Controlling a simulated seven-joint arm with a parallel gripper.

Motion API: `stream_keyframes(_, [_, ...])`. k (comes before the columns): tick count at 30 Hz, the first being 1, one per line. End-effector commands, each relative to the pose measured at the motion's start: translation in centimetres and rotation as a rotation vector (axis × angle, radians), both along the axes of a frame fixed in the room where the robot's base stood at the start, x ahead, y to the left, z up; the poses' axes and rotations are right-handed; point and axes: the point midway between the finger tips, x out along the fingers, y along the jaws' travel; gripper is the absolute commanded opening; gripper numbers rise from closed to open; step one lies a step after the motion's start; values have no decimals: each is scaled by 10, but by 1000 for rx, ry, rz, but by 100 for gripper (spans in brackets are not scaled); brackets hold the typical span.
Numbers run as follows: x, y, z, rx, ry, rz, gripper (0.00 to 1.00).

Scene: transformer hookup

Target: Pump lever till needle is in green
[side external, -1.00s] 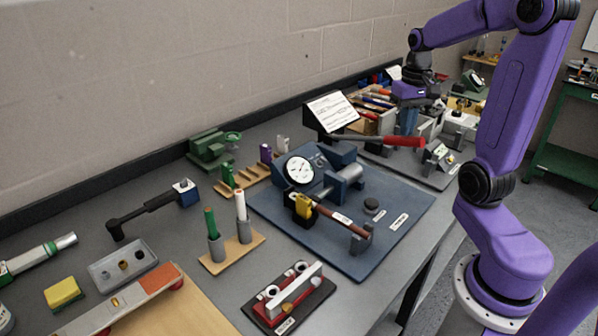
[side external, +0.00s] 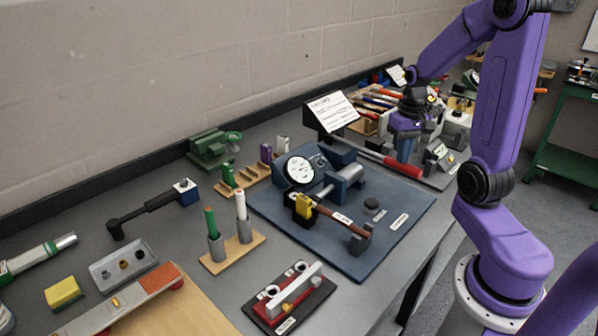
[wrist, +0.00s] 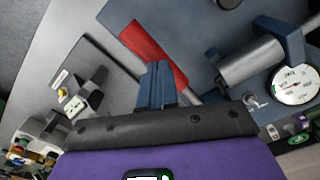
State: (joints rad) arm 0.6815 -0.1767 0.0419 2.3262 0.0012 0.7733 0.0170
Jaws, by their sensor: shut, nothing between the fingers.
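The pump lever has a metal rod and a red handle (side external: 404,167). It slopes down to the right from the blue pump unit (side external: 348,180) on the blue base plate (side external: 345,252). My gripper (side external: 404,157) is shut and empty, with its blue fingertips right over the handle, seemingly pressing on it from above. In the wrist view the fingers (wrist: 155,85) cover part of the red handle (wrist: 153,52); exact contact is hidden. The white round gauge (side external: 299,170) faces the side camera and also shows in the wrist view (wrist: 297,84). Its needle is too small to read against any green zone.
A card on a black stand (side external: 332,112) is behind the pump. A brown-handled tool (side external: 335,218) lies across the plate's front. A grey fixture (side external: 437,160) stands right of the handle. A wooden holder (side external: 232,252) is at the left.

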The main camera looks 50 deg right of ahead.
Motion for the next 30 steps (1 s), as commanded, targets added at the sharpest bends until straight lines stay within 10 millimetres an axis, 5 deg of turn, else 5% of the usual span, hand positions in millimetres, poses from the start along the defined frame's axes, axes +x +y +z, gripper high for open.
stream_keyframes(30, [7, -1, 110, -1, 0, -1, 0])
